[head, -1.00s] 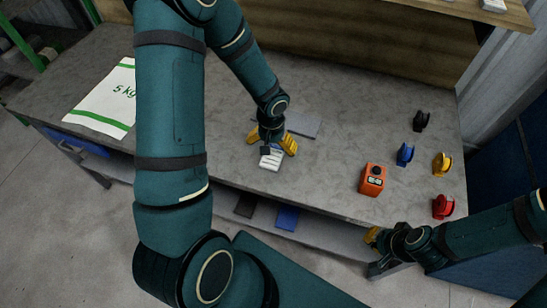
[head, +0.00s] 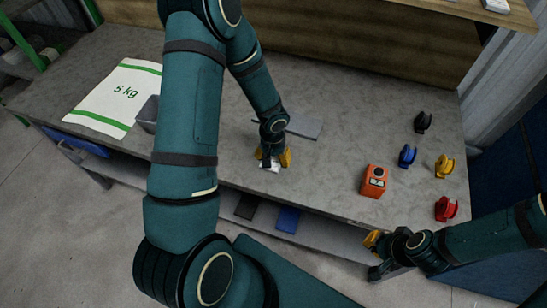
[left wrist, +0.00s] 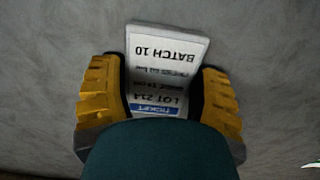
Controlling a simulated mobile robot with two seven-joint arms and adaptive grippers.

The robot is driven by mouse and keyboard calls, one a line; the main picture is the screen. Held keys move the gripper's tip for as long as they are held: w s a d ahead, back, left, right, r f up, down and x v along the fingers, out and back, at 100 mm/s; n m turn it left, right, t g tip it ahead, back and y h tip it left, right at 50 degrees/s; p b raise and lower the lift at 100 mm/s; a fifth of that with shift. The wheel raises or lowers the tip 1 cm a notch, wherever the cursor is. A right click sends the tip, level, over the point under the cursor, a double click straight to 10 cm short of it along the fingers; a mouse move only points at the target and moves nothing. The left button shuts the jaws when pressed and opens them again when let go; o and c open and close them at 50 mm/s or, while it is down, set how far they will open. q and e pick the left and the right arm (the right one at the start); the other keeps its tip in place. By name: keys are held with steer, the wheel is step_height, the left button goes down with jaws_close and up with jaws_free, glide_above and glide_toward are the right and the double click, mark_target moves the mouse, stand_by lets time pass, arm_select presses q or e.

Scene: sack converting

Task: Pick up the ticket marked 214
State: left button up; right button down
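The ticket marked LOT 214 and BATCH 10 is a white card-like piece with a blue band (left wrist: 158,75). In the left wrist view it lies between my left gripper's yellow fingers (left wrist: 160,95), its print upside down. The dark pads are against both its sides, with no table visible between. In the head view my left gripper (head: 273,158) points down at the bench top, and only a little of the white ticket (head: 268,168) shows beneath it.
A grey flat plate (head: 302,126) lies just behind my left gripper. An orange device (head: 374,181) and black, blue (head: 407,155), yellow and red (head: 446,208) holders stand to the right. A 5 kg sack (head: 120,92) and grey bin (head: 148,114) are left.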

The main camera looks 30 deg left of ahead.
arm_select(q)
steer(key=c, duration=0.4)
